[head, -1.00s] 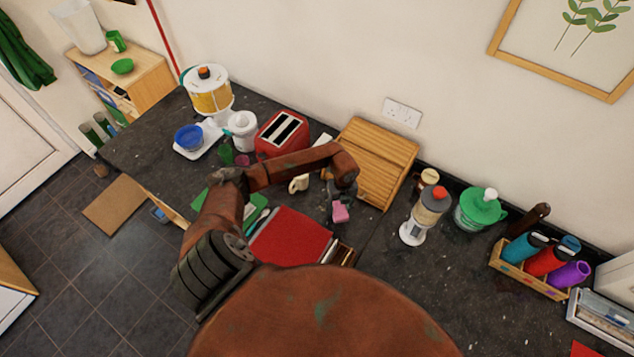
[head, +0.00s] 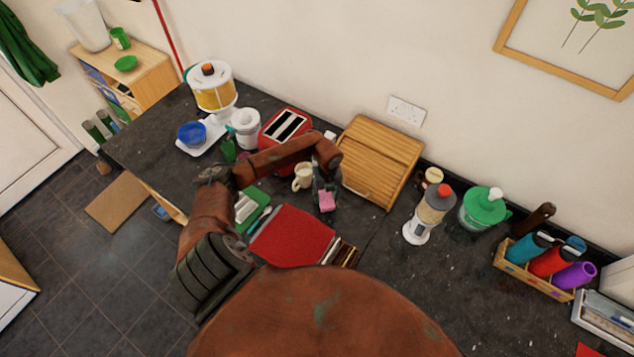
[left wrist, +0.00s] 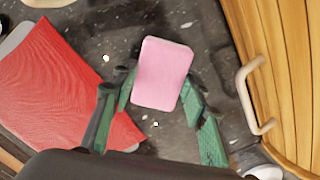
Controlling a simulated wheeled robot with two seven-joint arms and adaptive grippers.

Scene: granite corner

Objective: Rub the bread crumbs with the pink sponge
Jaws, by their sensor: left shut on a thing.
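The pink sponge (head: 327,202) is held in my left gripper (head: 325,188), above the dark granite worktop beside the red cloth-like sheet. In the left wrist view the sponge (left wrist: 163,73) sits between the two green-padded fingers of the gripper (left wrist: 162,95), which is shut on it. I cannot tell whether the sponge touches the worktop. Small pale specks lie near it; a cream one (left wrist: 107,58) and a whitish one (left wrist: 155,124) look like bread crumbs, though the granite is flecked too. My right gripper is not in view.
The red sheet (head: 292,237) lies left of the sponge. A wooden bread bin (head: 382,160) with a handle stands close on the right. A cream mug (head: 302,177) and red toaster (head: 285,127) are behind.

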